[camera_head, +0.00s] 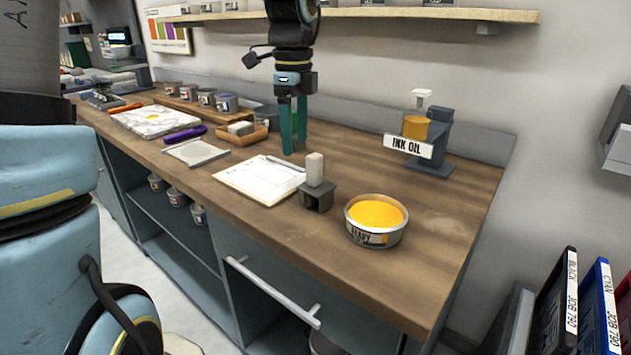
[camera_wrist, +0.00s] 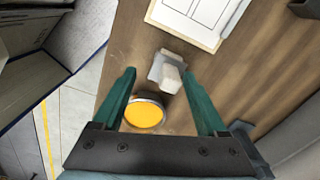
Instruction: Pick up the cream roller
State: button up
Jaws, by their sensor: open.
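The cream roller (camera_head: 315,168) looks like a pale upright block with rounded edges on a small dark grey stand (camera_head: 317,197) on the wooden bench. In the wrist view the cream roller (camera_wrist: 171,79) shows between my fingers, with its grey stand (camera_wrist: 155,66) behind it. My gripper (camera_head: 294,148) has two green fingers pointing down. It is apart from the roller, behind it and slightly left in the head view. My gripper (camera_wrist: 158,73) is open and empty in the wrist view.
A tub of yellow ink (camera_head: 376,215) stands right of the roller. A clipboard with paper (camera_head: 261,180) lies to its left. An ink oil dispenser (camera_head: 430,140) is at the back right. A wooden tray with a pale block (camera_head: 241,127) is farther left.

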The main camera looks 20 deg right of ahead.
aim_at(317, 185)
jog(key=d+m, duration=0.1)
jog(key=d+r+m, duration=0.1)
jog(key=s+d+m, duration=0.1)
jog(key=shift+d+r, duration=0.2)
jog(key=shift+r, duration=0.15)
jog(key=shift+s+d+f+m, duration=0.2)
jog(key=shift+m, duration=0.2)
notch_tip(317, 185, down, 4)
jog(key=shift+d+r, duration=0.1)
jog(key=shift+r, duration=0.05)
jog(key=shift+w+f+p, duration=0.15)
jog(key=shift+f+p, duration=0.7)
jog(key=shift+f, duration=2.35)
grip_shut()
